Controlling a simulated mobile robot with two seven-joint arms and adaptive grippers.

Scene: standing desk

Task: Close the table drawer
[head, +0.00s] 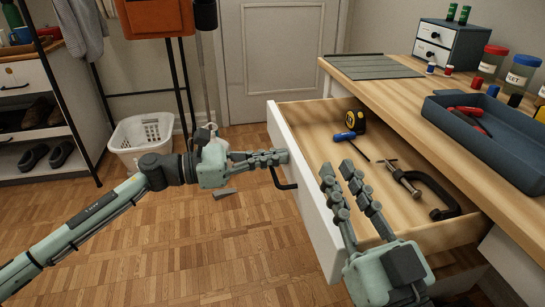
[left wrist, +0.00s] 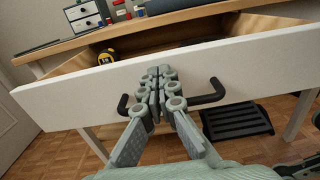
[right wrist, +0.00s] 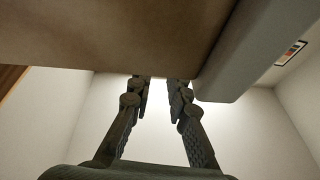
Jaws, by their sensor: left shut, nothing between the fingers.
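The table drawer (head: 306,214) is pulled well out of the wooden desk, with its white front towards me. My left gripper (head: 284,157) is shut with nothing between its fingers, its tips at the drawer front. In the left wrist view the shut fingertips (left wrist: 160,75) are against or very near the white front (left wrist: 240,68), in front of the dark handle (left wrist: 209,92). My right gripper (head: 340,172) is open, fingers apart, over the near part of the drawer in the head view. The right wrist view also shows its fingers (right wrist: 158,82) apart and empty.
The drawer holds a tape measure (head: 355,121), a blue screwdriver (head: 345,137) and a clamp (head: 428,190). On the desktop (head: 400,98) are a blue tray (head: 470,152), jars and a small drawer box (head: 451,43). A white basket (head: 141,139) stands on the floor at left.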

